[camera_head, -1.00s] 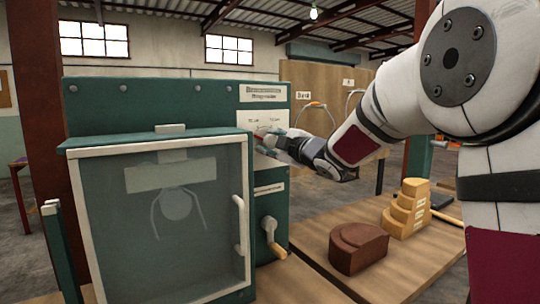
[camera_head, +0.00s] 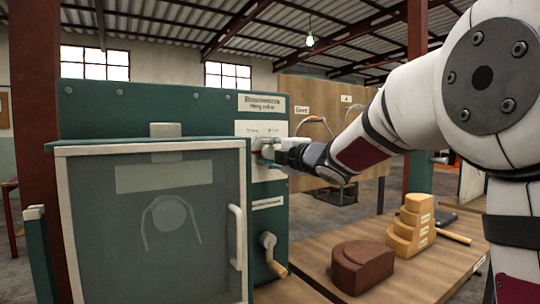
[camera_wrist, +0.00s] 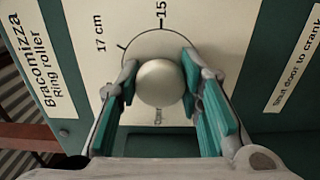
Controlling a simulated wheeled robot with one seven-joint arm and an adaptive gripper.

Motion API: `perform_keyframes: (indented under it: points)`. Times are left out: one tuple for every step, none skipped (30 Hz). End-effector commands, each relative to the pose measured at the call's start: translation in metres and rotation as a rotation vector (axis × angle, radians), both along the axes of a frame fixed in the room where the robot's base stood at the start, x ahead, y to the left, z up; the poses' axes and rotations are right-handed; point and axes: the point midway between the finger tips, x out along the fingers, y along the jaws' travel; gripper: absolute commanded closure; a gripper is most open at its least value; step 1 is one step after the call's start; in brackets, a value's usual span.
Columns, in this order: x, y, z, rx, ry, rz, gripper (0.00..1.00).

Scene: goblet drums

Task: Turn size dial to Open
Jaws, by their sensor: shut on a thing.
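The size dial shows in the wrist view as a round, pale metal knob (camera_wrist: 160,83) on a cream scale plate (camera_wrist: 95,45). Marks reading "17 cm" and "15" stand around it, and a small mark below the knob is too small to read. My gripper (camera_wrist: 160,88) has its green-padded fingers on both sides of the knob, shut on it. In the head view, my gripper (camera_head: 272,152) reaches the white dial plate (camera_head: 247,129) from the right and hides most of the dial. The plate is on the green ring roller machine (camera_head: 150,105).
Below the dial, a crank (camera_head: 268,242) sticks out from the machine. The clear front door (camera_head: 150,220) with a pale handle (camera_head: 237,237) appears shut. A brown block (camera_head: 362,268) and stepped wooden blocks (camera_head: 412,228) stand on the bench at right.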

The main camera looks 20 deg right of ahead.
Motion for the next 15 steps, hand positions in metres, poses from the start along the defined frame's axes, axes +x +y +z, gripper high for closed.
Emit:
perform_keyframes:
  points:
    - [0.0001, 0.0003, -0.002, -0.003, 0.003, 0.001, 0.94]
    - [0.0001, 0.0003, -0.002, -0.003, 0.003, 0.001, 0.94]
    - [0.0001, 0.0004, -0.002, -0.002, 0.004, 0.001, 0.94]
    - [0.0001, 0.0003, -0.0021, -0.002, 0.004, 0.001, 0.94]
    - [0.0001, 0.0003, -0.0021, -0.002, 0.004, 0.001, 0.94]
    - [0.0001, 0.0003, -0.0021, -0.002, 0.004, 0.001, 0.94]
    - [0.0001, 0.0003, -0.0021, -0.002, 0.004, 0.001, 0.94]
    - [0.0001, 0.0003, -0.0021, -0.002, 0.004, 0.001, 0.6]
    - [0.0002, 0.0003, -0.0021, -0.002, 0.004, 0.001, 0.51]
    - [0.0001, 0.0003, -0.002, -0.002, 0.004, 0.001, 0.46]
    - [0.0001, 0.0003, -0.0019, -0.002, 0.004, 0.001, 0.46]
    - [0.0001, 0.0003, -0.0016, -0.002, 0.003, 0.001, 0.46]
    - [0.0001, 0.0003, -0.0015, -0.002, 0.003, 0.001, 0.46]
    - [0.0001, 0.0002, -0.0013, -0.001, 0.003, 0.0, 0.46]
    - [0.0, 0.0002, -0.0012, -0.001, 0.002, 0.0, 0.46]
